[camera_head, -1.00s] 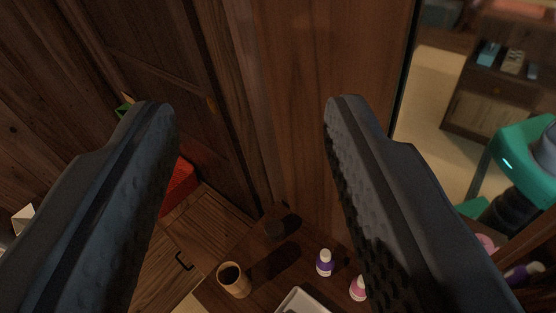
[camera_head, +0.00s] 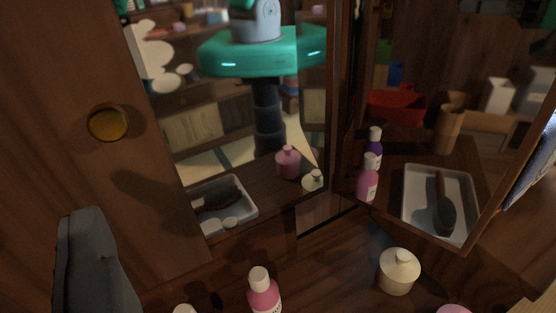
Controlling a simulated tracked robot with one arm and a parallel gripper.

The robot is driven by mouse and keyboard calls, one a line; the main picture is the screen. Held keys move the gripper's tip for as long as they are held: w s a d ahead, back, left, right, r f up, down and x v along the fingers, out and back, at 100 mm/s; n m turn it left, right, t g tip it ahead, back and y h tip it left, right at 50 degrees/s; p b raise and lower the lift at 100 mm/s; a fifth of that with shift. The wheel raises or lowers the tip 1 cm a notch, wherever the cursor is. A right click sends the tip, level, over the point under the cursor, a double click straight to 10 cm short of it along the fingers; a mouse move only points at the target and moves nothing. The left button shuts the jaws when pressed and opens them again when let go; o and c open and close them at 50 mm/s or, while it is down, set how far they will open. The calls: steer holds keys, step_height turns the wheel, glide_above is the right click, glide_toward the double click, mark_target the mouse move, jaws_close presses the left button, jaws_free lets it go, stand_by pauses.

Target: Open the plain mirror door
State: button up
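A dark wooden panel (camera_head: 60,60) with a round brass knob (camera_head: 108,123) fills the left of the view. Right of it is a mirror (camera_head: 250,130) reflecting my teal body. Another mirror panel (camera_head: 420,225) stands angled at the right, reflecting a tray and bottles. I cannot tell which of these is the plain mirror door. One dark grey finger of my gripper (camera_head: 95,260) shows at lower left, below the knob; no contact with the knob is visible. The other finger is out of frame. Nothing shows beside the visible finger, so the gripper looks open and empty.
On the wooden top below the mirrors stand a pink bottle with a white cap (camera_head: 264,292) and a cream lidded jar (camera_head: 398,271). A white cap (camera_head: 185,309) and a pink lid (camera_head: 453,309) show at the bottom edge.

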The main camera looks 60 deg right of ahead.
mark_target(106, 127)
steer(key=shift+n+h, duration=0.3)
steer(key=shift+h, duration=0.5)
steer(key=w+d+p, duration=0.1)
steer(key=w+d, duration=0.1)
steer(key=d, duration=0.1)
steer(key=w+d+p, duration=0.1)
steer(key=w+d, duration=0.1)
steer(key=w+d+f, duration=0.1)
steer(key=w+d, duration=0.2)
steer(key=shift+d+f+p, duration=0.1)
steer(key=shift+d+p, duration=0.2)
steer(key=shift+p, duration=0.1)
steer(key=shift+w+d+f, duration=0.15)
steer(key=shift+w+d, duration=0.15)
steer(key=shift+w, duration=0.2)
steer(key=shift+c, duration=0.3)
